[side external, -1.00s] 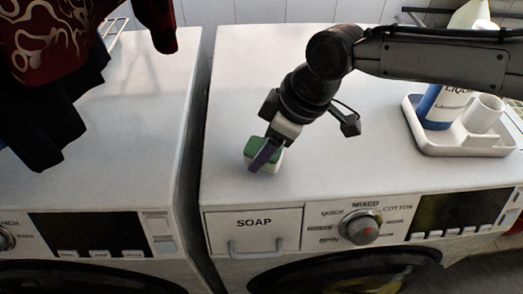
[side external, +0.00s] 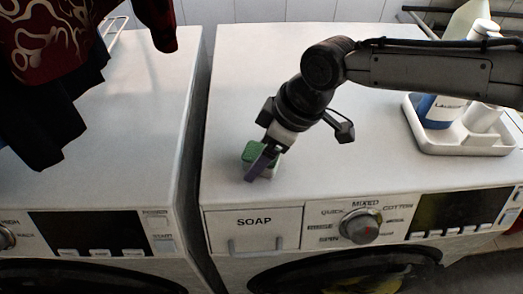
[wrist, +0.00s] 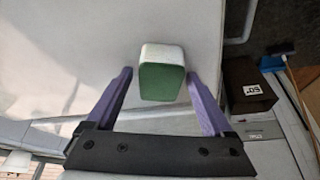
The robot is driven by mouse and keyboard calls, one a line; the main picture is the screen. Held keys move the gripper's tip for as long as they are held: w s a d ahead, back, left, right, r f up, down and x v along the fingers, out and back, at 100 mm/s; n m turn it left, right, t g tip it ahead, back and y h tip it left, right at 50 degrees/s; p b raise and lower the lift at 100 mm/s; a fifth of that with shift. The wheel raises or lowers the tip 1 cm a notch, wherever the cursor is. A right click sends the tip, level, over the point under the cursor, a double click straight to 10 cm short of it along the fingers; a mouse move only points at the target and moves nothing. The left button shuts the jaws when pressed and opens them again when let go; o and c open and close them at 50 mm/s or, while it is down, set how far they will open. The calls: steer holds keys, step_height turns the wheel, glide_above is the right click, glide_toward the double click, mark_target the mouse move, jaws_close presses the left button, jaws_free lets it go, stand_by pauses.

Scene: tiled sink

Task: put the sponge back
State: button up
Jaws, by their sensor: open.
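The sponge (side external: 250,152), green on top with a pale body, sits on the white washing machine top near its front left, above the soap drawer. In the wrist view the sponge (wrist: 162,75) lies between and slightly beyond the purple fingers, with gaps on both sides. My gripper (wrist: 162,78) is open and empty. In the side view my gripper (side external: 262,165) is low at the sponge, and its finger hides part of it. A white tray (side external: 462,146) stands at the right of the machine top.
The tray holds a blue-labelled bottle (side external: 440,112) and a white cup (side external: 484,118). A taller pale bottle (side external: 466,20) stands behind. A second washing machine (side external: 110,150) is at the left across a narrow gap, with dark clothes (side external: 40,120) hanging over it. The middle of the right top is clear.

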mark_target(278, 157)
steer(key=shift+r, duration=0.1)
steer(key=shift+v, duration=3.85)
steer(key=s+d+r+m+t+h, duration=0.1)
steer(key=d+r+m, duration=0.1)
steer(key=d, duration=0.8)
steer(key=s+d+r+m+t, duration=0.1)
steer(key=d+r+m, duration=0.2)
steer(key=d, duration=0.6)
steer(key=s+d+r+m+h, duration=0.1)
steer(key=s+d+r+m, duration=0.1)
steer(key=d, duration=0.8)
steer(key=s+d+f+m+t+h, duration=0.1)
steer(key=s+d+f+m, duration=0.2)
steer(key=s+d, duration=0.5)
steer(key=s+d+f+m+h, duration=0.1)
steer(key=s+d+f+m, duration=0.2)
steer(key=s+d, duration=0.5)
steer(key=shift+f+t, duration=0.4)
steer(key=shift+f, duration=0.1)
steer(key=shift+s, duration=0.1)
